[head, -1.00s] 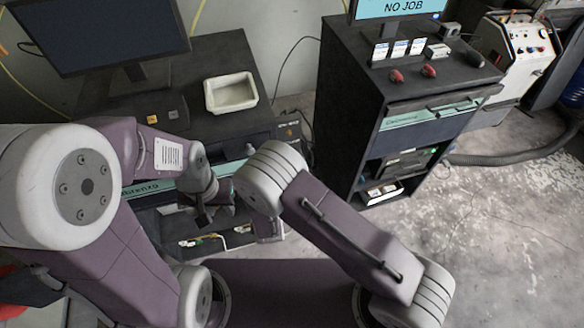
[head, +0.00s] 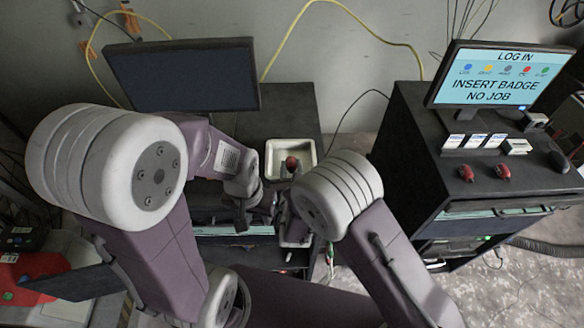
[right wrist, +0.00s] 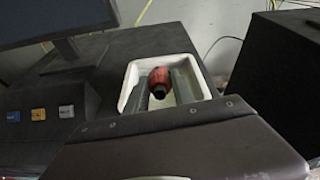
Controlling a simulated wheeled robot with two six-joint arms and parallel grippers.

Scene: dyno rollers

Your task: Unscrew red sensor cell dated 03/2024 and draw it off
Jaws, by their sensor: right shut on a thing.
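A red sensor cell with a dark end (right wrist: 159,82) is between the two fingers of my right gripper (right wrist: 160,85) in the right wrist view. The gripper is shut on it. In the head view this cell (head: 292,162) appears against the white tray (head: 271,150), upright, with most of the gripper hidden behind my right arm. No date on it can be read. My left gripper (head: 242,216) is lower and to the left, at the front of the left bench; its finger gap is unclear. Two more red cells (head: 466,173) (head: 502,171) lie on the right cabinet.
A dark monitor (head: 182,77) stands behind my left arm. The right cabinet (head: 425,140) carries a login screen (head: 497,75), white cards (head: 474,141) and a dark rounded object (head: 558,161). A narrow gap separates bench and cabinet. The wrist view shows buttons (right wrist: 39,114) on the bench.

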